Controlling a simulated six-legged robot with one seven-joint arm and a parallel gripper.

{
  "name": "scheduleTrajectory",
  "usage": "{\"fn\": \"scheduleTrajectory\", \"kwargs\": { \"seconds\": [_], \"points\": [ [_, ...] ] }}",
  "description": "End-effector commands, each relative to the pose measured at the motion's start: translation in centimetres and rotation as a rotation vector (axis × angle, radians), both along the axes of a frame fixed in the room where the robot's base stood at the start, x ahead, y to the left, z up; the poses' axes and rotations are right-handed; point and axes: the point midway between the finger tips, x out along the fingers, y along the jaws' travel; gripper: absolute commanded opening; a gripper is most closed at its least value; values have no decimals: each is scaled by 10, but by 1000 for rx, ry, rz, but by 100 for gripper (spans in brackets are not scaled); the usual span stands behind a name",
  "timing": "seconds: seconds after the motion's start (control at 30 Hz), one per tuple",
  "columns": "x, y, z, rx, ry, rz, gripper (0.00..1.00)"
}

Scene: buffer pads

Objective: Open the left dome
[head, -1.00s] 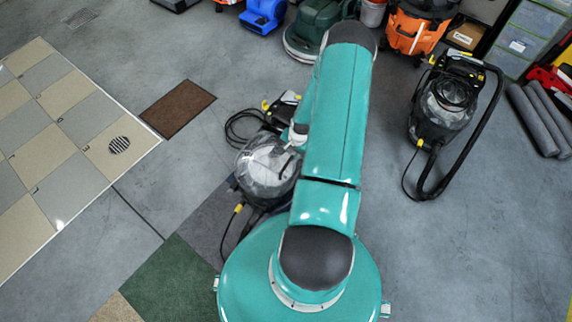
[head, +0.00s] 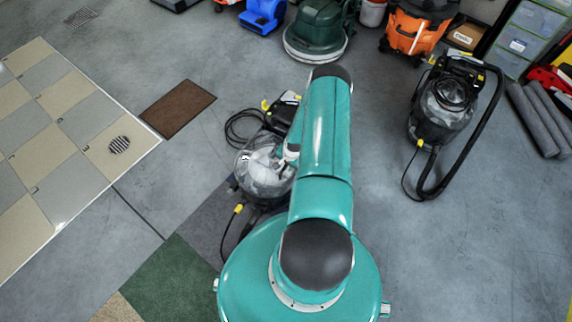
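The left dome (head: 258,172) is a clear plastic cover on the black extractor machine left of my arm. Its right side is partly hidden by my arm. I cannot tell whether it is raised. A small pale part at the end of my gripper (head: 289,152) shows at the dome's upper right, close to it. The fingers are hidden, so neither opening nor contact can be made out. A second clear dome (head: 447,106) sits on a similar machine to the right, clear of my arm.
A black hose (head: 482,135) loops beside the right machine. A cable (head: 235,212) lies by the left one. A green floor polisher (head: 316,30) and an orange vacuum (head: 411,36) stand at the back. Grey rolls (head: 535,120) lie at right. Floor between the machines is clear.

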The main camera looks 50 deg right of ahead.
Motion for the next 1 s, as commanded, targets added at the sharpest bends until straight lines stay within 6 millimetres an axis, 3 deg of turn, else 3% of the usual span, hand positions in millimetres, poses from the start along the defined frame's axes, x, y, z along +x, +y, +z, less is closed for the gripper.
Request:
{"fn": "scheduleTrajectory", "kwargs": {
  "seconds": [0.13,0.3,0.67,1.0],
  "points": [
    [0,0,0,0,0,0,33],
    [0,0,1,0,0,0,0],
    [2,0,3,-2,11,3,0],
    [18,4,29,-27,113,11,0]
  ]
}}
